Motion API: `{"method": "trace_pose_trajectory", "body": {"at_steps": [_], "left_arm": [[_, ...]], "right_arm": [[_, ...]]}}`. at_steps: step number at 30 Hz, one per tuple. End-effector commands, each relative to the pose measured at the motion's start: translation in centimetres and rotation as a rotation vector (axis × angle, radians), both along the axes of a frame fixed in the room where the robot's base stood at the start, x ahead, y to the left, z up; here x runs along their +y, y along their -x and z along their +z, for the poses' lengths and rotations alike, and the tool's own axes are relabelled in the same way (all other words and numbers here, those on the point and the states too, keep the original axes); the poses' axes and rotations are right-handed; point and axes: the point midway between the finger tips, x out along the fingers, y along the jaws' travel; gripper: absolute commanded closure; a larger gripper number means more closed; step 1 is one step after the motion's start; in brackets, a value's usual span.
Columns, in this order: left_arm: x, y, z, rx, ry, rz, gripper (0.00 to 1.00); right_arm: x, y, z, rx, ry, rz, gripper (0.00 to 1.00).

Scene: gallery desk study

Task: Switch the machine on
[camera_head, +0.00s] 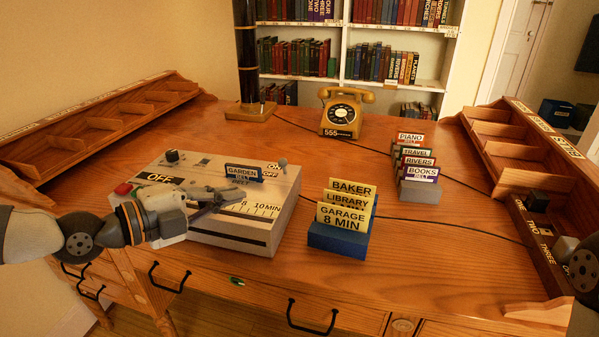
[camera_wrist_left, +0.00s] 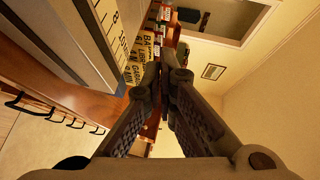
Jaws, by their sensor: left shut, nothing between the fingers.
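The machine (camera_head: 240,232) is a cream box on the left half of the desk; its side also shows in the left wrist view (camera_wrist_left: 62,35). Its top carries a black OFF plate (camera_head: 158,178), a small grey lever (camera_head: 283,162) near ON lettering at the far right corner, a dark knob (camera_head: 172,155) and a red button (camera_head: 123,188). A GARDEN card (camera_head: 243,173) stands on top, behind a minute scale. My left gripper (camera_head: 240,194) is shut and empty, low over the machine's front part, near the scale. Contact cannot be told. My arm hides part of the top.
A blue holder (camera_head: 340,240) with BAKER, LIBRARY and GARAGE cards stands right of the machine. Behind are a grey card holder (camera_head: 419,190), a yellow telephone (camera_head: 341,113) and a dark column (camera_head: 248,60). Wooden racks line both sides. The desk's front right is mostly clear.

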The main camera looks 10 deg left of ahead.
Motion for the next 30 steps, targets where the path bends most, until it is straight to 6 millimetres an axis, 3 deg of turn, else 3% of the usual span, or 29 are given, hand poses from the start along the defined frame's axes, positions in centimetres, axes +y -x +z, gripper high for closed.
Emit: {"method": "trace_pose_trajectory", "body": {"at_steps": [14,29,30], "left_arm": [[0.1,-0.5,0.2,-0.034,-0.028,-0.002,1.0],[-5.7,-8.5,-1.9,-0.026,-0.025,-0.003,1.0],[-5.2,-9.3,-2.3,-0.028,-0.023,0.002,1.0]], "right_arm": [[0.0,0.3,-0.3,0.011,0.0,0.0,0.6],[0.0,3.6,-3.6,0.124,0.001,0.002,0.6],[0.0,4.0,-4.1,0.139,0.0,0.003,0.6]]}}
